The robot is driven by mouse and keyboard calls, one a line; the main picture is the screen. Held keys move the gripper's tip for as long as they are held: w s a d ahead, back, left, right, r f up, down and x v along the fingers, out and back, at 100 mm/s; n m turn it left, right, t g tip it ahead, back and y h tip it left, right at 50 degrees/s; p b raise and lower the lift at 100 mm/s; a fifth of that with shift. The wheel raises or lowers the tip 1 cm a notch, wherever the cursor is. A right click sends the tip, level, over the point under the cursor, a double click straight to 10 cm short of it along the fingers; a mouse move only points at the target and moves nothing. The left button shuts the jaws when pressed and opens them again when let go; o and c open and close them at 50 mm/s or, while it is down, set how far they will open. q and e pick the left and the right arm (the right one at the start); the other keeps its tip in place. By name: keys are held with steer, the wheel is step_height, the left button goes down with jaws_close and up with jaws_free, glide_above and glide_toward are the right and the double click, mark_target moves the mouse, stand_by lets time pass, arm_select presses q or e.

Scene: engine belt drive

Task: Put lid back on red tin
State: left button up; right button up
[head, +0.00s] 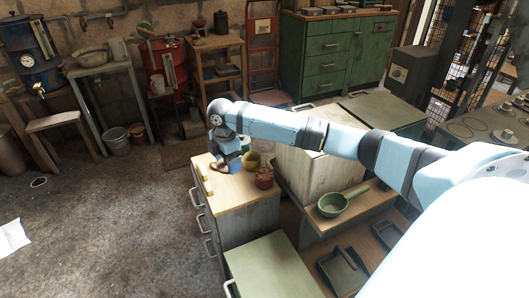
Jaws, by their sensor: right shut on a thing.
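A small red tin (264,178) stands upright on the wooden top of a drawer cabinet, close to its right edge. My right gripper (226,168) points down over the same top, left of the tin and apart from it. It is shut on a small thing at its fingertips. The thing is mostly hidden by the gripper and too small to name; I cannot tell whether it is the lid. My left gripper is out of view.
A yellow-green round object (252,160) stands between my right gripper and the red tin. A light wooden piece (206,187) lies at the left edge of the cabinet top (236,195). A green pan (333,204) sits on a lower surface to the right.

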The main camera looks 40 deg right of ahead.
steer(key=d+f+n+b, duration=0.1)
steer(key=d+f+n, duration=0.2)
steer(key=d+n, duration=0.2)
steer(key=d+f+n+b, duration=0.2)
steer(key=d+f+n, duration=0.1)
steer(key=d+n, duration=0.1)
steer(key=s+d+f+n+b, duration=0.1)
steer(key=d+f+n, duration=0.2)
steer(key=d+n, duration=0.2)
steer(key=shift+d+f+n+b, duration=0.3)
steer(key=shift+f, duration=0.8)
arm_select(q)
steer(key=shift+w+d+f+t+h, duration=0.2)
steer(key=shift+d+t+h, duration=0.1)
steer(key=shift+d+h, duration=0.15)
arm_select(e)
steer(key=shift+f, duration=0.15)
arm_select(q)
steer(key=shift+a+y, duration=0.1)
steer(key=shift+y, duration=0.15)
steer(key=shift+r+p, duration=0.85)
steer(key=shift+p, duration=0.15)
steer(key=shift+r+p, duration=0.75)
arm_select(e)
steer(key=shift+f, duration=0.15)
stand_by(0.6)
